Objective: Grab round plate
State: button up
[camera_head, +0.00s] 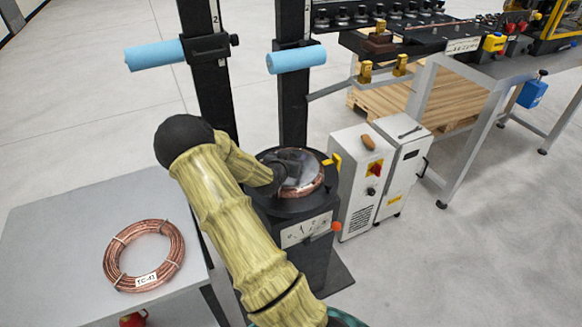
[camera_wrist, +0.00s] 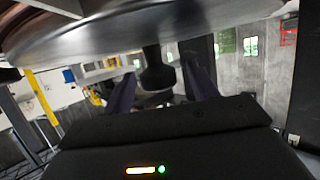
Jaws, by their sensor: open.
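The round plate (camera_head: 302,170) is a greyish disc lying over a copper coil on top of a black machine in the head view. My gripper (camera_head: 288,163) is at the plate's left side and partly covers it. In the wrist view the plate (camera_wrist: 150,38) is a large metal disc across the top, with a dark knob (camera_wrist: 157,72) at its middle. My gripper (camera_wrist: 163,82) is open there, with one dark finger on each side of the knob. I cannot tell whether the fingers touch it.
A grey table (camera_head: 60,225) at the left bears a tagged copper coil (camera_head: 165,232). Two dark posts with blue rollers (camera_head: 296,59) stand behind the machine. A white control box (camera_head: 365,185) stands close to its right. Open floor lies further right.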

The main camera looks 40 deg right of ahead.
grip_shut()
jog(key=shift+r, duration=0.1)
notch_tip(320, 180, up, 10)
dwell(0.7)
dwell(0.4)
